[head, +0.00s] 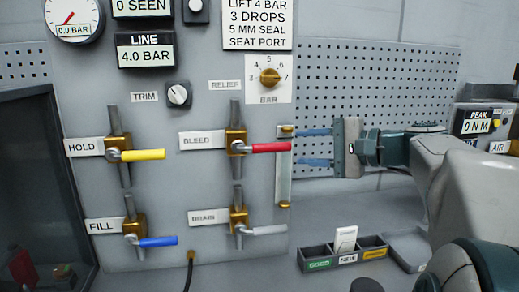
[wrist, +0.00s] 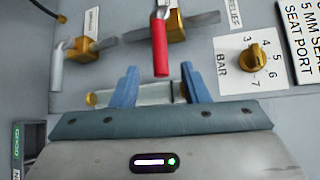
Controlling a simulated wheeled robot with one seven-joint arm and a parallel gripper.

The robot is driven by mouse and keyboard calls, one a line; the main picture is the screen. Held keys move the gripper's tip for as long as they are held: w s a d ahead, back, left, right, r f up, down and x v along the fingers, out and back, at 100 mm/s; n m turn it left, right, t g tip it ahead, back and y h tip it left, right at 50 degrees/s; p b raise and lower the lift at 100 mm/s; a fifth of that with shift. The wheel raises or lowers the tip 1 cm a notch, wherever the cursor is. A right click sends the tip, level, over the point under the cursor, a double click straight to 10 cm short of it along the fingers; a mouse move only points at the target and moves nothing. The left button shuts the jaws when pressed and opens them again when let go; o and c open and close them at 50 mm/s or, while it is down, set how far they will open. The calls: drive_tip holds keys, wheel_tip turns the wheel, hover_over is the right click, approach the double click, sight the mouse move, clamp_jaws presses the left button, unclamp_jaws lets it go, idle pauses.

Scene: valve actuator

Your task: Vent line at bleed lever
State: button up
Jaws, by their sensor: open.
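The bleed lever (head: 270,147) has a red handle on a brass valve. In the head view it points right, level, beside the BLEED label (head: 202,141). In the wrist view the red handle (wrist: 159,45) hangs down toward the space between my fingertips. My gripper (head: 298,147) is open, with blue fingers, just right of the handle's end. The fingers also show in the wrist view (wrist: 158,78), one on each side of the handle's line. The handle tip appears near or just between the fingertips; contact is not clear. The LINE display (head: 146,54) reads 4.0 BAR.
The yellow HOLD lever (head: 142,155), blue FILL lever (head: 157,241) and grey DRAIN lever (head: 268,230) share the panel. A sight tube (head: 284,180) stands close by my fingers. The relief knob (head: 269,76) is above. A sectioned tray (head: 318,264) sits below.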

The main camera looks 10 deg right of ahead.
sight(279, 147)
drive_tip(key=p+x, duration=0.1)
drive_tip(key=x, duration=0.9)
drive_tip(key=shift+w+a+f, duration=0.1)
drive_tip(key=shift+a+f, duration=0.05)
drive_tip(key=shift+f, duration=0.05)
clamp_jaws()
